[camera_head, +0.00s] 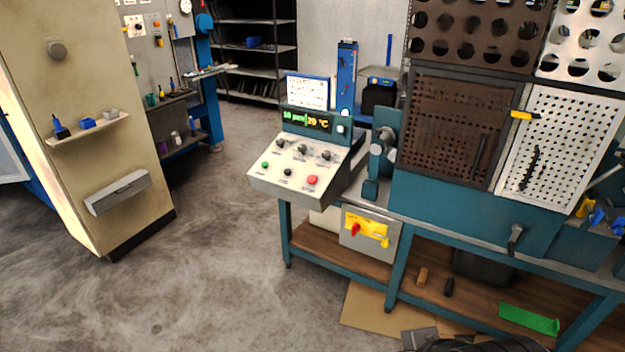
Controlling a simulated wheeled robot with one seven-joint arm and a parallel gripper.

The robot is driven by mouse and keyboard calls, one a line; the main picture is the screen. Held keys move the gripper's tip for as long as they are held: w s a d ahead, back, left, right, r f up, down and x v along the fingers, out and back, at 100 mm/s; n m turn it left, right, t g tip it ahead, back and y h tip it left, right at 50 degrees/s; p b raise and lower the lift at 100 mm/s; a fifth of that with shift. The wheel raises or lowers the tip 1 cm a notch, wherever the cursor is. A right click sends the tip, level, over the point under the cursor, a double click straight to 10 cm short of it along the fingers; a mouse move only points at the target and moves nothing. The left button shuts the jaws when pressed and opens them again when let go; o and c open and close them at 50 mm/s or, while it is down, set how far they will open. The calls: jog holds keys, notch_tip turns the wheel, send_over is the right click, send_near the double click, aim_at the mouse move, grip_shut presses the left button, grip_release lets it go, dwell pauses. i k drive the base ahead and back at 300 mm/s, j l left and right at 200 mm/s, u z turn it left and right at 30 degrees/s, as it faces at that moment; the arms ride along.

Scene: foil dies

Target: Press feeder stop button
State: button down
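A light grey sloped control console (262,187) stands at the left end of a teal workbench. Its front row has a green button (265,165) on the left, a black button (288,172) in the middle and a red button (312,180) on the right. Small labels under them are too small to read, so I cannot tell which is marked feeder stop. Three dark knobs sit in a row above. A display (306,122) with green and yellow digits stands behind them. My gripper is not in view.
A grey box with a yellow panel and red switch (355,230) hangs below the bench top (440,222). Perforated plates (460,125) stand on the bench at right. A beige cabinet (110,150) stands at left. The concrete floor (200,270) before the console is clear.

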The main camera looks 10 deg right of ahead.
aim_at(311, 178)
jog(key=i+j, duration=0.35)
jog(key=i, duration=0.2)
jog(key=i+j, duration=0.35)
jog(key=i, duration=0.25)
jog(key=i+j, duration=0.35)
jog(key=i, duration=0.2)
jog(key=i+j+z, duration=0.1)
jog(key=i+j, duration=0.25)
jog(key=i, duration=0.2)
